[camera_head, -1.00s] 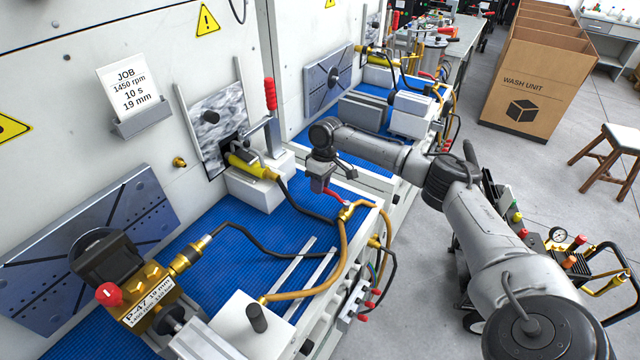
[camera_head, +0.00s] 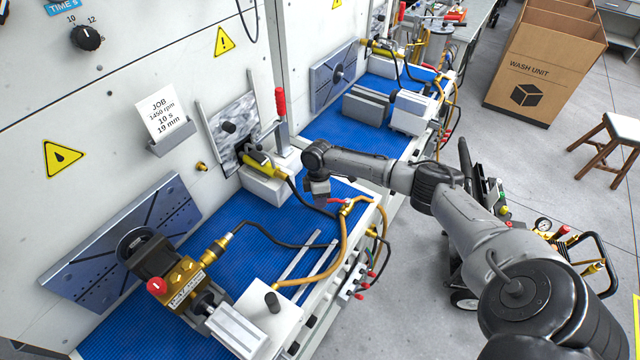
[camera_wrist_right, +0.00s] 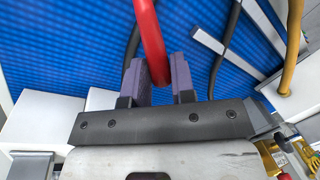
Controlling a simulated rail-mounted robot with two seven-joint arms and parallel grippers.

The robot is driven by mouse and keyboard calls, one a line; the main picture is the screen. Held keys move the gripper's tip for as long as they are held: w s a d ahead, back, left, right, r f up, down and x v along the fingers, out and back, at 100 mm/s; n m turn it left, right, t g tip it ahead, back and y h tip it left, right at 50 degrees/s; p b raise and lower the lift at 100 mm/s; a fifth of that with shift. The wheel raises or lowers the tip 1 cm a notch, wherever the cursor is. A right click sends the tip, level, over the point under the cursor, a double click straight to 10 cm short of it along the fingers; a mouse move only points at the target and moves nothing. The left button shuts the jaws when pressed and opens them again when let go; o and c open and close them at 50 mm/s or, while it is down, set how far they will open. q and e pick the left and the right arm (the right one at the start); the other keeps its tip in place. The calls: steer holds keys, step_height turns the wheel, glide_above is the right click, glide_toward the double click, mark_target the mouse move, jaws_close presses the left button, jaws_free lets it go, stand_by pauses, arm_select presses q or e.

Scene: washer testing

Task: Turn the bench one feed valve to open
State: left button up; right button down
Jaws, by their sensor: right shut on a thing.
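The feed valve is a brass fitting (camera_head: 347,208) with a red lever (camera_head: 337,201) at the right front edge of the near bench. Yellow hose runs from it. My right gripper (camera_head: 321,202) is down at the lever's left end and hides part of it. In the right wrist view, the red lever (camera_wrist_right: 147,35) passes between the two dark fingers of my right gripper (camera_wrist_right: 160,85), which is shut on it. The lever's exact angle is hard to judge. My left gripper is not in view.
A blue mat (camera_head: 235,215) covers the near bench. A brass pump (camera_head: 180,280) with a red knob stands at its left. A white block with a yellow fitting (camera_head: 262,165) is behind the gripper. Black and yellow hoses (camera_head: 345,235) run close by. A trolley (camera_head: 560,240) stands at right.

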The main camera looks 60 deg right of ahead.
steer(key=s+a+n+p, duration=0.1)
steer(key=n+p, duration=0.1)
steer(key=n, duration=0.1)
steer(key=shift+s+a+r+p, duration=0.3)
steer(key=shift+s+a+p, duration=0.05)
steer(key=shift+p, duration=0.05)
steer(key=shift+s+a+n+g+h+p, duration=0.35)
steer(key=shift+s+n+p, duration=0.25)
steer(key=shift+n+p, duration=0.2)
steer(key=s+n+p, duration=0.2)
steer(key=n, duration=0.1)
steer(key=shift+s+a+f+h, duration=0.1)
steer(key=shift+a+h, duration=0.15)
steer(key=shift+a, duration=0.15)
steer(key=shift+s+f+n+p, duration=0.1)
steer(key=shift+s+n+p, duration=0.5)
steer(key=shift+n, duration=0.2)
steer(key=shift+a, duration=0.1)
steer(key=shift+s, duration=0.15)
steer(key=c, duration=1.4)
jaws_free()
steer(key=o, duration=0.4)
steer(key=shift+f, duration=0.1)
